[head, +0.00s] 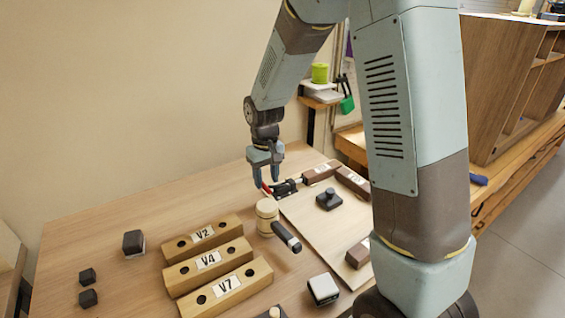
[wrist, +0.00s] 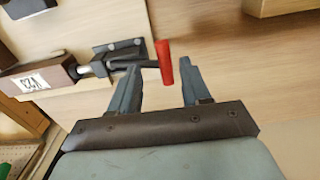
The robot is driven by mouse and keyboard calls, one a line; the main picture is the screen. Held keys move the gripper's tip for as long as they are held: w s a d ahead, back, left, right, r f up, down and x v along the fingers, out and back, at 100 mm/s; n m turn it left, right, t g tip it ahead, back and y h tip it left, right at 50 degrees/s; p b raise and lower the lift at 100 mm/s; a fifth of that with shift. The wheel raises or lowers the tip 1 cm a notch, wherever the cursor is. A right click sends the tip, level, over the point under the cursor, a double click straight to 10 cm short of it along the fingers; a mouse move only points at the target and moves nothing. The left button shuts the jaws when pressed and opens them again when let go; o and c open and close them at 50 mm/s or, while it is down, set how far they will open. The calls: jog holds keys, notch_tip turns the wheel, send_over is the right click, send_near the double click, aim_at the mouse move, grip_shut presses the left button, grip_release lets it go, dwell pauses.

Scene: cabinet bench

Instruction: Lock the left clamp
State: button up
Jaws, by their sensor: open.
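A toggle clamp (head: 287,187) with a black and metal body stands at the far left corner of the pale board (head: 306,225). It also shows left of my fingers in the wrist view (wrist: 112,58). Its red handle (wrist: 164,62) lies between my two fingertips in that view, close to the left one; I cannot tell whether they touch. The handle (head: 267,189) is partly hidden below the fingers in the head view. My gripper (head: 266,176) is open, pointing down at the handle. Whether the clamp is locked is unclear.
A brown labelled block (head: 320,172) sits beside the clamp. A dark knobbed piece (head: 328,199) lies on the board. Wooden bars V2 (head: 202,236), V4 and V7 lie nearer.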

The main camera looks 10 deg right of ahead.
jog(key=shift+r, duration=3.35)
jog(key=s+d+r+m+t, duration=0.2)
jog(key=s+d+r+t, duration=0.1)
jog(key=s+d+r, duration=0.8)
jog(key=s+d+r+m+t, duration=0.1)
jog(key=s+d+r, duration=0.1)
jog(key=s, duration=0.4)
jog(key=s+d+r+m+t, duration=0.1)
jog(key=s+d+r, duration=0.1)
jog(key=s+r, duration=0.2)
jog(key=shift+s+d+t, duration=0.3)
jog(key=shift+s+d, duration=0.1)
jog(key=shift+s, duration=0.75)
